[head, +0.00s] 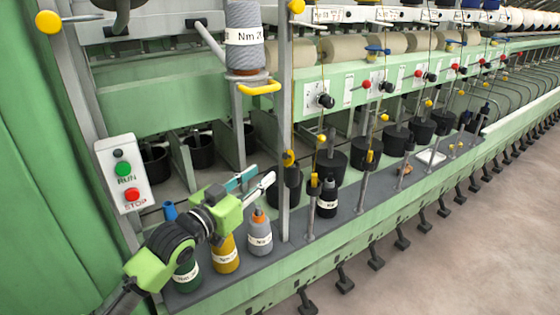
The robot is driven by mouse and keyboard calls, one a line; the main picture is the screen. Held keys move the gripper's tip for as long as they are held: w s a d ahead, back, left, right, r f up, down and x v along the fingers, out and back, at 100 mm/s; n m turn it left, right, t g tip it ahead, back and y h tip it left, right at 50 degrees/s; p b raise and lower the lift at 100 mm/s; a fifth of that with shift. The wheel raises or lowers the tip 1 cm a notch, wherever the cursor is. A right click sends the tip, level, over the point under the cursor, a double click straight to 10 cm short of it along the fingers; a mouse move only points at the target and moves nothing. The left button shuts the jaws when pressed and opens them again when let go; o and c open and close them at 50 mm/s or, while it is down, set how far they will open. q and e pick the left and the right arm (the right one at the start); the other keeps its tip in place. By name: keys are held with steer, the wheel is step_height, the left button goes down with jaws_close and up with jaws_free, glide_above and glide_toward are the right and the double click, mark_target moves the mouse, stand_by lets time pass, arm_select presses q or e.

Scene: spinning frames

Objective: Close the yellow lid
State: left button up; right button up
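My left gripper (263,175) reaches in from the lower left above the row of bottles. Its two fingers are apart with nothing visible between them, pointing right and away from me. A yellow bottle (226,258) with a white label stands on the grey ledge below the gripper; my gripper hides its top, so I cannot see its lid or whether it is open. A grey bottle (260,240) with an orange nozzle stands upright just right of it. A dark green bottle (186,276) stands left, partly behind my arm. My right gripper is not in view.
A grey post (285,130) rises just right of the gripper. A RUN/STOP box (123,173) hangs at left. A black bottle (327,200) and dark pots (333,163) stand farther along the ledge. A yellow handle (260,88) is above. Floor (450,250) at right is clear.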

mark_target(284, 157)
arm_select(q)
steer(key=p+x, duration=0.1)
steer(key=x, duration=0.8)
steer(key=shift+w+d, duration=0.25)
steer(key=shift+c, duration=0.5)
jaws_close()
